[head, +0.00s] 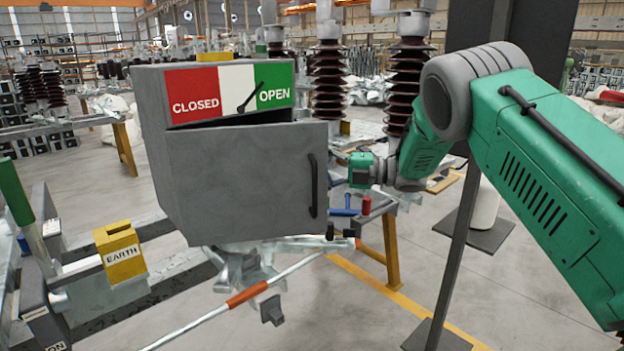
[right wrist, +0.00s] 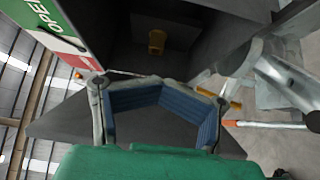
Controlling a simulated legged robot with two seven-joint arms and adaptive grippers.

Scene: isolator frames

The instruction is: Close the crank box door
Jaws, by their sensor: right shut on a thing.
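The grey crank box (head: 154,145) has a red, white and green CLOSED/OPEN label on its upper front. Its door (head: 245,185), with a black vertical handle (head: 313,185), stands ajar, with a dark gap along its top. My right gripper (right wrist: 158,95) is at the door's free right edge; its fingertips are hidden behind the door in the head view. The right wrist view shows its blue-padded fingers around the grey door panel (right wrist: 62,125), with the dark box interior (right wrist: 190,30) beyond. The right gripper is shut on the door. My left gripper is out of view.
A yellow EARTH block (head: 121,253) and a green bar (head: 15,190) are at the left. A white and orange rod (head: 248,294) runs below the box. A dark post (head: 460,240) stands right of the box, near my arm. A table with tools (head: 375,205) is behind.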

